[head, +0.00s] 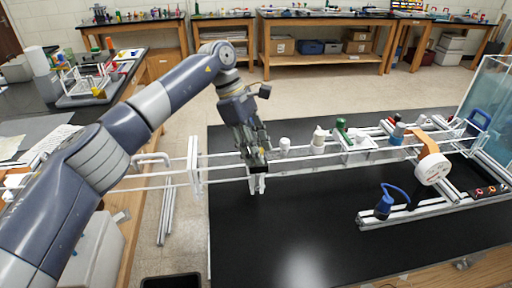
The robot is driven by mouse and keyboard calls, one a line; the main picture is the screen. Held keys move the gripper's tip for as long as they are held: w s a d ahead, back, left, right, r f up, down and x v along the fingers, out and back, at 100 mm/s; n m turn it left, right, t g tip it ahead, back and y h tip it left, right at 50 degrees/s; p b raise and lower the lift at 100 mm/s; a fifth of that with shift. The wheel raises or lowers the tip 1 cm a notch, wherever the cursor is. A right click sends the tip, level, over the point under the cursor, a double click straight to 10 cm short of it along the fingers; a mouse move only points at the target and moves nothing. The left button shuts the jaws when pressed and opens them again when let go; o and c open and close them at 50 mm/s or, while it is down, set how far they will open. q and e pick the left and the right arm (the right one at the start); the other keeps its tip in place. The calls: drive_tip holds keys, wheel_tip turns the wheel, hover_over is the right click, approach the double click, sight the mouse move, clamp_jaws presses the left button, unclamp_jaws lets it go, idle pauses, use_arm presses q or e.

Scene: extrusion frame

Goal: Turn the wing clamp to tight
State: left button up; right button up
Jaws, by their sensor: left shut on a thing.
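The extrusion frame (300,168) lies across the black table, with pale rails and several fittings along it. My left gripper (257,165) is at the left part of the frame, pointing down onto the rails. It is shut on a small part there. The gripper hides most of that part, so I cannot tell for certain that it is the wing clamp. A white bracket (257,185) shows just below the fingertips. My right gripper is not in view.
White and green fittings stand on the rails right of my gripper, including a green one (341,125). An orange strap and white roll (433,168) hang at the right. A blue-handled part (384,207) stands in front. The table's front left (260,240) is clear.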

use_arm(q)
drive_tip(key=o, duration=1.1)
drive_tip(key=shift+c, duration=0.2)
drive_tip(key=shift+r, duration=0.1)
drive_tip(key=v, duration=1.1)
drive_tip(key=shift+r, duration=0.4)
drive_tip(key=shift+a, duration=0.1)
drive_tip(key=shift+f, duration=0.1)
